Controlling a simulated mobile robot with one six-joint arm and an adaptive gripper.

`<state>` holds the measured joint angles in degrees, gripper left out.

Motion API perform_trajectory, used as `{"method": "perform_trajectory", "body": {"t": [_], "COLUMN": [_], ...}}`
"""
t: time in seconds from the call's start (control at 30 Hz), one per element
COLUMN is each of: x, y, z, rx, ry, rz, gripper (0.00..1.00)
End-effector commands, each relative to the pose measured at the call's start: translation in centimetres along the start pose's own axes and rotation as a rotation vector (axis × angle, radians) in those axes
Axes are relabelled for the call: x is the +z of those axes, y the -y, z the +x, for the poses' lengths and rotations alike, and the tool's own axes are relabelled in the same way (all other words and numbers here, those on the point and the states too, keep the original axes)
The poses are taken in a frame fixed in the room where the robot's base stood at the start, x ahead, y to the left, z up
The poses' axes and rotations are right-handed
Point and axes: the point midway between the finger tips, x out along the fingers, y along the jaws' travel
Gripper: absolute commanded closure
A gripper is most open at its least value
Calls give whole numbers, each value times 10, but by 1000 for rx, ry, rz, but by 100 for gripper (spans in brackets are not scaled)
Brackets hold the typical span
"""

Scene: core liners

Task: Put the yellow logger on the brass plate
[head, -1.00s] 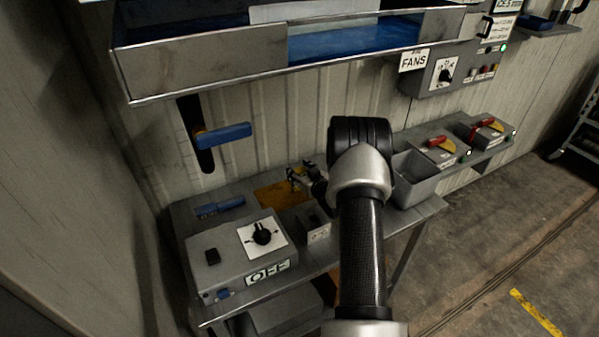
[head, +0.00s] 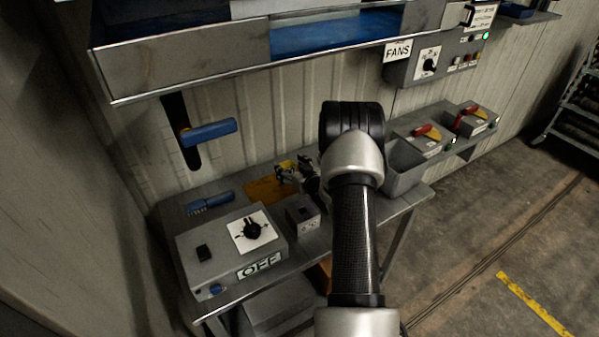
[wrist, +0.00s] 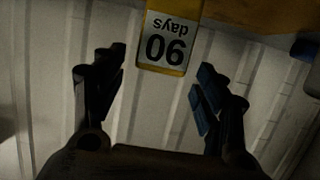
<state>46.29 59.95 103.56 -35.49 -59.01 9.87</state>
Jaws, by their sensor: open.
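The yellow logger (wrist: 168,40) shows in the wrist view with a white "90 days" label, upside down in that picture. In the head view a small yellow patch (head: 284,164) beside my gripper seems to be it. The brass plate (head: 262,190) lies on the bench, partly hidden by my gripper; a yellow-brown surface (wrist: 265,14) at the top of the wrist view appears to be it. My gripper (wrist: 160,75) is open, one finger on each side of the logger with gaps between. The logger's foot is cut off, so its contact with the plate is hidden.
A grey OFF switch box (head: 235,245) and a smaller grey box (head: 303,215) stand on the bench in front of the plate. A grey bin (head: 404,168) is to the right. A metal shelf (head: 190,60) overhangs above. A blue handle (head: 209,132) projects from the wall.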

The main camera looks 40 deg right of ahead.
Motion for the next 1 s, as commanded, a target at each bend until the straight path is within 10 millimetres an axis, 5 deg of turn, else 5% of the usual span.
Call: {"method": "perform_trajectory", "body": {"t": [0.4,1.0], "x": [-1,0], "y": [-1,0], "z": [-82,-92], "rx": [2,0], "ry": [0,-1], "rz": [1,0], "gripper": [34,34]}}
